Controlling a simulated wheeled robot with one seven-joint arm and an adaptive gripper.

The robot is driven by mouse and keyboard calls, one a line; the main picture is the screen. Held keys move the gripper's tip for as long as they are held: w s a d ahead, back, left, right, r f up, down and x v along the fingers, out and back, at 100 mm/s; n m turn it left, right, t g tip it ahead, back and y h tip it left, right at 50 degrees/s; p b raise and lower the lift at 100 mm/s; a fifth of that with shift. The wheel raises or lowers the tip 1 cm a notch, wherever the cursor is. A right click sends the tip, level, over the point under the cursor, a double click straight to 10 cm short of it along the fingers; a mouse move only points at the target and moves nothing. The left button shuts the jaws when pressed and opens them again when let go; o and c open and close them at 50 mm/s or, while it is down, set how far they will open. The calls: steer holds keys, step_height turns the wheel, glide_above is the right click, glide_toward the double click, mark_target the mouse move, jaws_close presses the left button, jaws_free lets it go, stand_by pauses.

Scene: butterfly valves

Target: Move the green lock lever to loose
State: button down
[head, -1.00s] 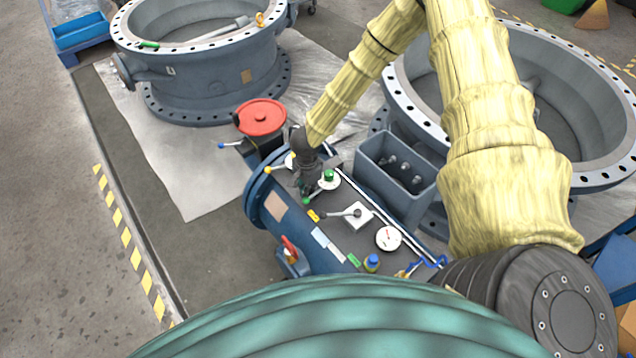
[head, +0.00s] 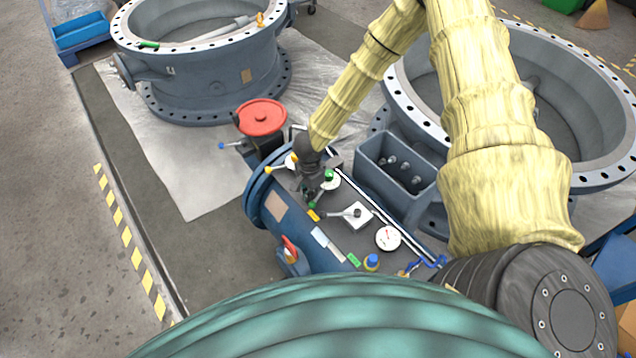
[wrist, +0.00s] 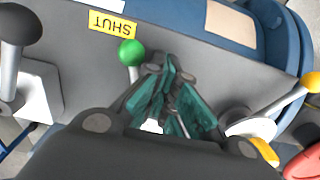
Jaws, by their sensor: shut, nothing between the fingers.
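The green lock lever has a green ball (wrist: 131,52) on a pale stem in the wrist view. The ball sits just below the yellow SHUT label (wrist: 113,22). In the head view the ball (head: 312,205) shows small, beside my gripper's tip. My gripper (wrist: 176,78) is shut and empty, low over the grey panel, immediately right of the lever's stem in the wrist view. I cannot tell whether they touch. In the head view my gripper (head: 308,191) is dark against the panel. The lever's base is mostly hidden behind my gripper. No loose mark is readable.
A yellow-ball lever (wrist: 311,83) stands right of my gripper in the wrist view. A black-knobbed lever (wrist: 17,28) stands at left. The head view shows a red handwheel (head: 261,118), a grey bin (head: 398,185), a dial gauge (head: 388,238) and a red-handled valve (head: 289,248).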

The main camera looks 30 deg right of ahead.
steer(key=shift+s+d, duration=0.1)
steer(key=shift+s, duration=0.25)
stand_by(0.3)
steer(key=shift+s, duration=0.2)
steer(key=shift+w+a+r+p, duration=0.1)
steer(key=shift+w+r+p, duration=0.05)
steer(key=shift+r+p, duration=1.7)
steer(key=shift+w+a+r+p, duration=0.1)
steer(key=shift+r+p, duration=1.6)
steer(key=shift+p, duration=0.2)
steer(key=shift+r, duration=0.1)
